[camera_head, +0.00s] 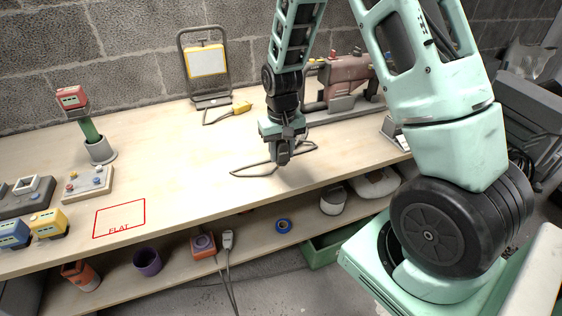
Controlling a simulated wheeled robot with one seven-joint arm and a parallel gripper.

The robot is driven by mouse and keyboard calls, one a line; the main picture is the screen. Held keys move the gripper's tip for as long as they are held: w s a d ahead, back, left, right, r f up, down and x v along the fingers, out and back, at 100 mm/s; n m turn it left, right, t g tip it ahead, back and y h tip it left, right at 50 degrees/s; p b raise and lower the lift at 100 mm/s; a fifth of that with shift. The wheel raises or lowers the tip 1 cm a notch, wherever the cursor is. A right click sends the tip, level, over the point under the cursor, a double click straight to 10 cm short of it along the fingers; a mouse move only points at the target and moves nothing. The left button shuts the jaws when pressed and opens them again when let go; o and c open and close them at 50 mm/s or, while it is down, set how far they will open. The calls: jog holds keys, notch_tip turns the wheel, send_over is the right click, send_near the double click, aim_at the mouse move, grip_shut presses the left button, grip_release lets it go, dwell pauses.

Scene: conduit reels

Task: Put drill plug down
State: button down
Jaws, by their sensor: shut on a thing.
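My gripper (281,155) is over the middle of the workbench (190,150), pointing down. It is shut on a small dark grey piece, which I take to be the drill plug (281,152). The fingers hide much of the plug, and I cannot tell whether it touches the bench top. A dark cord (255,174) lies in a loop on the bench around and beneath the gripper. The reddish-brown drill (347,75) stands at the back right of the bench, partly behind my arm.
A work lamp (207,62) stands at the back, its yellow plug (241,107) lying in front. A red rectangle marked FLAT (120,217) is empty at the front left. Switch boxes (88,182) and a grey cup (100,150) stand left. The bench's middle left is clear.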

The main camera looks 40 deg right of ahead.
aim_at(282, 164)
jog(key=shift+f, duration=1.9)
jog(key=shift+f, duration=0.5)
jog(key=c, duration=0.9)
grip_release()
jog(key=shift+c, duration=0.2)
